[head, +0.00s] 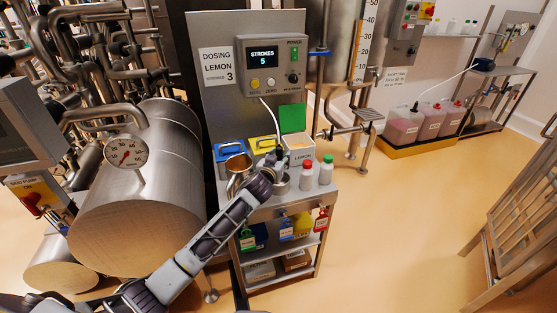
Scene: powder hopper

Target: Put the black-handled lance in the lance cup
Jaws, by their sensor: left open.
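My left gripper (277,164) is open above the small dosing bench, reached by my left arm from the lower left. The black-handled lance (279,151) seems to be the dark upright piece at its fingertips, with a pale hose running up to the dosing unit. I cannot tell whether the fingers touch it; its lower part is hidden. A small metal cup (282,185), perhaps the lance cup, stands just below the gripper, partly covered by it. My right gripper is out of view.
The dosing unit (271,65) shows "STROKES 5". A white lemon container (300,152) and red-capped (306,174) and green-capped (326,170) bottles stand close right of the gripper. A steel tank (135,205) fills the left.

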